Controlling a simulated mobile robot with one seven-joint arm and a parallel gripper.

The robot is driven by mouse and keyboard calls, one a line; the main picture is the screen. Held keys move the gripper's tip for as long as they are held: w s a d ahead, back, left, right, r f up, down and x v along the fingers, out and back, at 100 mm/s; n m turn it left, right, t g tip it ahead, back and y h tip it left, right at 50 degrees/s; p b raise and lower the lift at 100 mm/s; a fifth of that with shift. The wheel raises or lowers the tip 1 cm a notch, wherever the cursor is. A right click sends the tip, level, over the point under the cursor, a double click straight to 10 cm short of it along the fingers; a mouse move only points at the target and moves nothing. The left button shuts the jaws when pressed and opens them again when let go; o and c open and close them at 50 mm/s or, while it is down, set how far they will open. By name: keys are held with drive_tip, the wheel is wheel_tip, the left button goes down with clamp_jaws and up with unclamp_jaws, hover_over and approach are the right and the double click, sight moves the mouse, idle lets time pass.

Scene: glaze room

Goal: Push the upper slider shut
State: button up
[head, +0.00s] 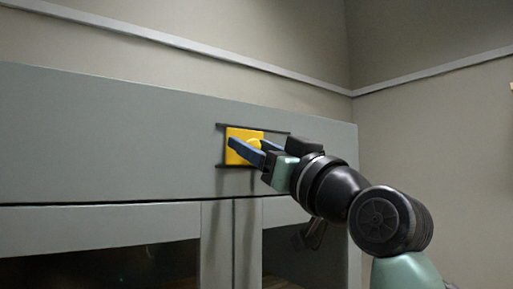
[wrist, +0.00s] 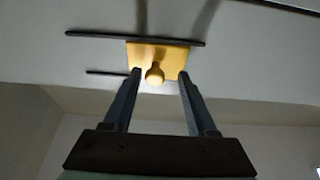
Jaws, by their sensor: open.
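The slider is a yellow square plate (head: 234,134) with a round yellow knob (wrist: 154,74). It sits between two dark rails on the grey cabinet front, near the rails' left end in the head view. In the wrist view the plate (wrist: 175,54) is near the right end of the longer visible rail. My gripper (head: 247,145) is open, with its blue fingers pointing at the slider. In the wrist view its fingertips (wrist: 160,74) appear on either side of the knob, with gaps showing. I cannot tell whether either finger touches it.
The upper rail (head: 275,132) extends right of the plate, partly behind my gripper. The grey cabinet (head: 100,140) has dark-paned doors (head: 100,268) below the slider panel. A handle (head: 318,233) shows below my arm. Bare wall lies to the right.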

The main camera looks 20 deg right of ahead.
drive_tip(key=shift+d, duration=0.1)
drive_tip(key=b+v, duration=0.7)
drive_tip(key=v, duration=0.6)
drive_tip(key=w+a+f+m+t+h+b, duration=0.1)
drive_tip(key=a+f+m+t+h, duration=0.15)
drive_tip(key=a+f, duration=0.55)
drive_tip(key=s+a+f+m+t+h, duration=0.1)
drive_tip(key=s+a+t+h, duration=0.3)
drive_tip(key=s+a, duration=0.4)
drive_tip(key=shift+s+a+f+h+b, duration=0.2)
drive_tip(key=shift+s+f+h+b, duration=0.15)
drive_tip(key=shift+h, duration=0.2)
